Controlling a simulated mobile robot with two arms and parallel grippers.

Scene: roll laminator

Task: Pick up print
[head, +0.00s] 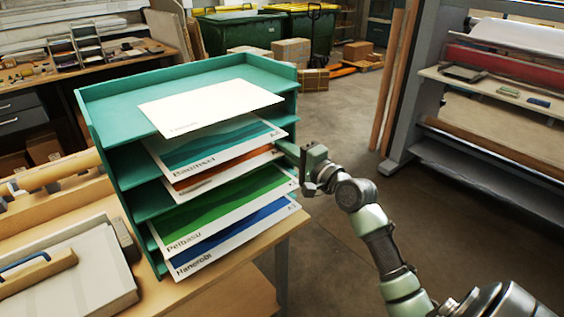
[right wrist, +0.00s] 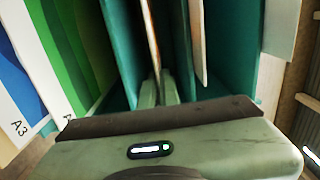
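A teal tray rack (head: 115,95) holds several prints on its shelves. A white print (head: 215,105) lies on top. Below it are a teal print (head: 225,141), an orange print (head: 225,173), a green print (head: 225,205) and a blue print (head: 235,228). My right gripper (head: 290,150) is at the rack's right side, at the orange print's right edge. In the right wrist view its fingers (right wrist: 159,90) are close together with the orange print's edge (right wrist: 152,35) between them; they look shut on it. My left gripper is not in view.
The rack stands on a wooden table (head: 255,250). A binder-like white item (head: 75,275) lies at the front left. A roll stand (head: 460,140) is on the right. Open floor (head: 330,130) lies between rack and stand.

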